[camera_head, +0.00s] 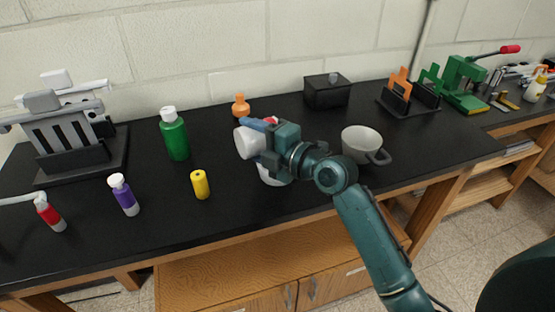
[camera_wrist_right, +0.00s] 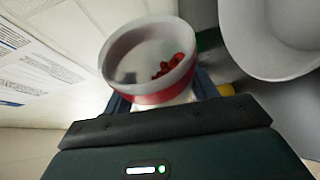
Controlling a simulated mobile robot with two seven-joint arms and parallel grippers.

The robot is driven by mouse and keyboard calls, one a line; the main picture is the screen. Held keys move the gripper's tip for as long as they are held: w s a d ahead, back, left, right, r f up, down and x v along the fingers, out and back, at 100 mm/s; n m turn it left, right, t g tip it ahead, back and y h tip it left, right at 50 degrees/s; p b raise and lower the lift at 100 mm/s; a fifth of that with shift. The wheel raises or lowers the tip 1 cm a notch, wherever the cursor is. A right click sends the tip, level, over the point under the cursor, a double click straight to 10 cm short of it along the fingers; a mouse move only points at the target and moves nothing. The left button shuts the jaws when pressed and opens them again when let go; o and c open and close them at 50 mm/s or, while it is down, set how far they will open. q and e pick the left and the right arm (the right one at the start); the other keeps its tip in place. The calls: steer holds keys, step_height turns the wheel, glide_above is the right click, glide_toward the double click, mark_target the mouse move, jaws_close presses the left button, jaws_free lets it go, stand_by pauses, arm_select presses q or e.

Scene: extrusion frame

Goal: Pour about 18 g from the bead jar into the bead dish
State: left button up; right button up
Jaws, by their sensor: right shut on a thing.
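My right gripper (camera_head: 262,137) is shut on the white bead jar (camera_head: 246,143) above the bench. The jar lies tipped well over, with its closed end to the left. In the right wrist view the jar (camera_wrist_right: 150,55) has a red band, its open mouth faces the camera, and a few red beads (camera_wrist_right: 173,66) rest at its lower side. The white bead dish (camera_head: 275,178) stands just below my right gripper, partly hidden by it. In the wrist view the dish (camera_wrist_right: 262,45) is at upper right; I see no beads in its visible part. My left gripper is not in view.
A grey mug (camera_head: 361,144) stands right of the dish. A yellow bottle (camera_head: 200,185), a green bottle (camera_head: 174,135) and a purple bottle (camera_head: 123,195) stand to the left. An orange bottle (camera_head: 240,106) and a black box (camera_head: 327,91) are behind. The front bench between is clear.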

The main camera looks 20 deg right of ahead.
arm_select(q)
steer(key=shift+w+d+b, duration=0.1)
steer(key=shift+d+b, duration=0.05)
steer(key=shift+b, duration=0.4)
arm_select(e)
steer(key=shift+d+f, duration=0.15)
arm_select(q)
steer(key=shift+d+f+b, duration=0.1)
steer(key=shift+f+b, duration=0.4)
steer(key=shift+b, duration=0.1)
arm_select(e)
steer(key=shift+d+f+m, duration=0.1)
steer(key=shift+f+m, duration=0.05)
steer(key=shift+m, duration=0.45)
arm_select(q)
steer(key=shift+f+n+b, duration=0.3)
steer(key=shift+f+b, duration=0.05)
steer(key=shift+b, duration=0.3)
arm_select(e)
steer(key=shift+w+d+r+m+t+y, duration=0.1)
steer(key=shift+d+r+m+t+y, duration=0.25)
steer(key=shift+m, duration=0.25)
stand_by(1.7)
